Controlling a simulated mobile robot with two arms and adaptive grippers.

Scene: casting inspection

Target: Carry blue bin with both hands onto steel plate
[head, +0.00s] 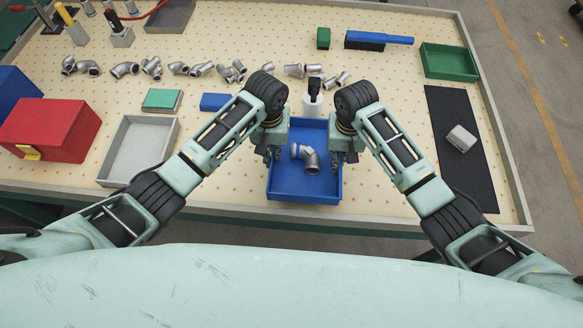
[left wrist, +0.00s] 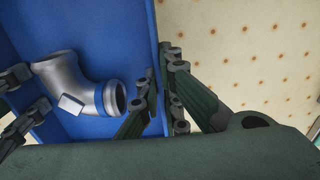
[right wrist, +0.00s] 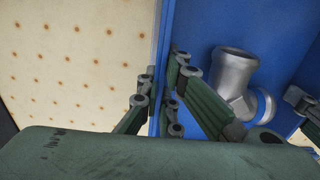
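The blue bin (head: 305,198) is at the front middle of the table, upright, with a grey pipe elbow (head: 308,158) inside. My left gripper (head: 274,153) has its fingers on both sides of the bin's left wall. In the left wrist view the fingers close on that wall (left wrist: 155,45), with the elbow (left wrist: 70,80) beside them. My right gripper (head: 346,152) holds the right wall the same way, and the wall (right wrist: 163,50) shows between its fingers in the right wrist view. I cannot tell whether the bin touches the table. I cannot clearly identify a steel plate.
A grey tray (head: 107,170) and red box (head: 45,130) are left. A black mat (head: 465,175) with a grey block (head: 461,138) and a green bin (head: 449,75) are right. Several pipe fittings (head: 200,69) line the back.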

